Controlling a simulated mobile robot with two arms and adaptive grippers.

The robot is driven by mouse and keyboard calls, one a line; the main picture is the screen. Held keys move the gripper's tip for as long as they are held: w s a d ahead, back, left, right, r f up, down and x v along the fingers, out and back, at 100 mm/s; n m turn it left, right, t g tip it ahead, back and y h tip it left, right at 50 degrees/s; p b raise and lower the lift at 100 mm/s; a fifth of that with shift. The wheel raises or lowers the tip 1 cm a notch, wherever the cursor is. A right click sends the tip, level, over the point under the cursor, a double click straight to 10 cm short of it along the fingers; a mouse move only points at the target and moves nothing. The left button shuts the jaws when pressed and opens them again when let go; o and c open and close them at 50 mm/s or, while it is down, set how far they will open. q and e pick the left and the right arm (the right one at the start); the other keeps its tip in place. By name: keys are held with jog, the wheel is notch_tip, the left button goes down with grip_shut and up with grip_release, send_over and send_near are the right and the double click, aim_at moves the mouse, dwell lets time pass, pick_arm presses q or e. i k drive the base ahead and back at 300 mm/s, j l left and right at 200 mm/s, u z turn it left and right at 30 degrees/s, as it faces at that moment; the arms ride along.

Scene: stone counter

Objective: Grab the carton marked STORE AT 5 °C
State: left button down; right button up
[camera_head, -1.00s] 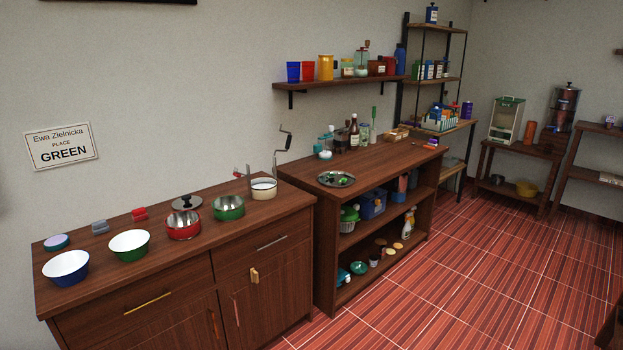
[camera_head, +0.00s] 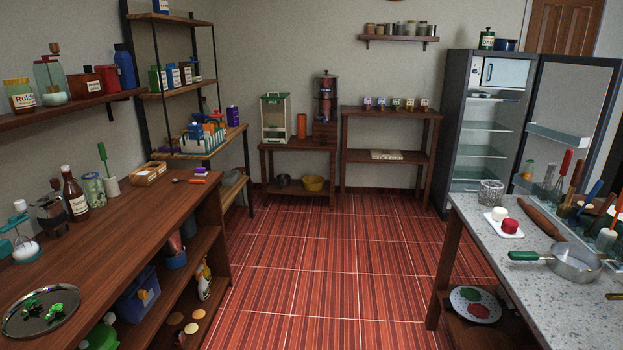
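I cannot make out a carton marked STORE AT 5 °C; labels at this distance are too small to read. Several labelled green, white and blue packages (camera_head: 172,77) stand on the middle shelf of the black-framed rack at the left. Several small coloured items with pale labels (camera_head: 395,104) line the top of the wooden shelf unit at the back. The grey refrigerator (camera_head: 450,135) at the back right stands open, its door (camera_head: 568,105) swung to the right. Its visible shelves look mostly bare. Neither gripper is in view.
The red tiled floor (camera_head: 330,265) is clear between the wooden counter (camera_head: 130,225) at the left and the stone counter (camera_head: 535,275) at the right. A pan (camera_head: 573,262), a white board with two small pieces and several utensils occupy the stone counter.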

aim_at(196, 127)
jog(key=i+u, duration=0.1)
jog(key=i, duration=0.55)
jog(key=i+l, duration=0.1)
jog(key=i, duration=0.55)
jog(key=i+l+u, duration=0.15)
jog(key=i, duration=0.55)
jog(key=i+u, duration=0.15)
jog(key=i, duration=0.4)
jog(key=i+u, duration=0.15)
jog(key=i, duration=0.4)
jog(key=i+l+u, duration=0.15)
jog(key=i, duration=0.35)
